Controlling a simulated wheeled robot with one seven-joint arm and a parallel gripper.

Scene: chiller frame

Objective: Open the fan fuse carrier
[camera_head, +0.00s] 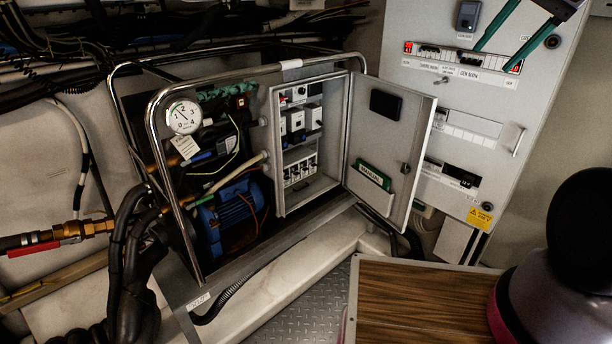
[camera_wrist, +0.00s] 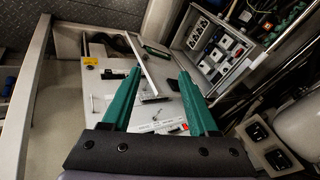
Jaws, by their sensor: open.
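An electrical box (camera_head: 345,135) on the chiller frame stands with its door open. Inside are rows of dark and white devices (camera_head: 298,120), with a row of white carriers (camera_head: 300,170) at the bottom. I cannot read which one is the fan fuse carrier. My gripper (camera_head: 496,60) is at the upper right, in front of the tall grey panel, with its green fingers apart and nothing between them. It is well to the right of the box and above it. In the wrist view my gripper (camera_wrist: 157,76) is open, and the box's devices (camera_wrist: 222,58) show beyond it at upper right.
The open box door (camera_head: 388,150) stands between the box and the grey panel (camera_head: 440,60). A metal tube frame (camera_head: 158,110) surrounds a pressure gauge (camera_head: 184,117) and a blue motor (camera_head: 232,208). A wooden top (camera_head: 420,305) is in the foreground.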

